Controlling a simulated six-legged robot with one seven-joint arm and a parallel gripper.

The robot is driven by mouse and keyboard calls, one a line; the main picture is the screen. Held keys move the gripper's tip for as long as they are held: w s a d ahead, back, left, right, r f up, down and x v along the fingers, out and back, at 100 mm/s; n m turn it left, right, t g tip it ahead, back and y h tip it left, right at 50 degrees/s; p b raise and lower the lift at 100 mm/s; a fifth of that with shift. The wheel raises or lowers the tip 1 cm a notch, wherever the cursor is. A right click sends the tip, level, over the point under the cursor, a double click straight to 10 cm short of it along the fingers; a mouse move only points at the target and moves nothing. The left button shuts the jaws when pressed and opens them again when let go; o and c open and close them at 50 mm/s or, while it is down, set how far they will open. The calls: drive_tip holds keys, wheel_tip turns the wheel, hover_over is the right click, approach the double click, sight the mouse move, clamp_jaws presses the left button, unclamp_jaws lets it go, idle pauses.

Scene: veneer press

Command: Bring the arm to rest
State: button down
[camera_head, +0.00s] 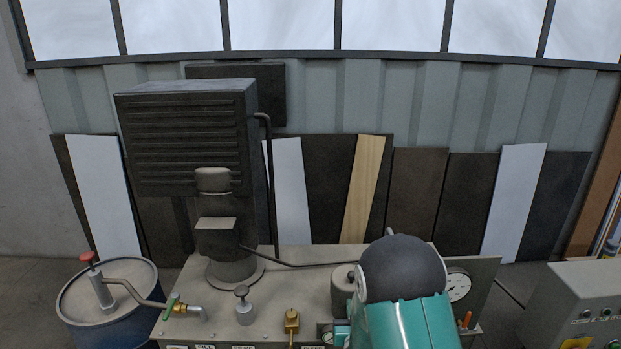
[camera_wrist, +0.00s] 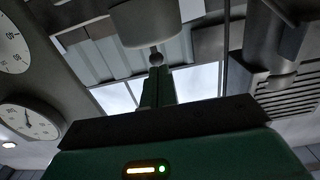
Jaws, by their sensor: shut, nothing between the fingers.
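My gripper (camera_wrist: 156,72) shows in the wrist view, with its green fingers together and nothing between them. The fingers point up the picture toward a grey cylinder (camera_wrist: 146,22). Whether the tips touch the cylinder or are only in front of it, I cannot tell. In the head view my arm, teal with a dark rounded joint, rises at the bottom right of centre in front of the machine (camera_head: 290,262). It hides part of the machine's top, and my gripper is not visible there.
The machine carries a dark finned box (camera_head: 185,140), a green-handled valve (camera_head: 183,308), a brass fitting (camera_head: 291,320) and a gauge (camera_head: 458,286). A blue drum (camera_head: 110,325) stands left, a control box (camera_head: 575,300) right. Panels (camera_head: 295,190) lean behind. Gauges (camera_wrist: 30,122) appear close in the wrist view.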

drive_tip(key=s+d+r+g, duration=0.1)
drive_tip(key=s+r+g, duration=0.2)
drive_tip(key=r, duration=0.5)
drive_tip(key=s+r+g, duration=0.3)
drive_tip(key=r, duration=0.5)
drive_tip(key=s+d+r+g, duration=0.1)
drive_tip(key=s+r+g, duration=0.2)
drive_tip(key=s, duration=0.9)
drive_tip(key=s+d+r+g, duration=0.1)
drive_tip(key=s+r+g, duration=0.2)
drive_tip(key=s, duration=1)
drive_tip(key=shift+s+d+r, duration=0.15)
drive_tip(key=shift+d+r, duration=0.15)
drive_tip(key=shift+r, duration=0.45)
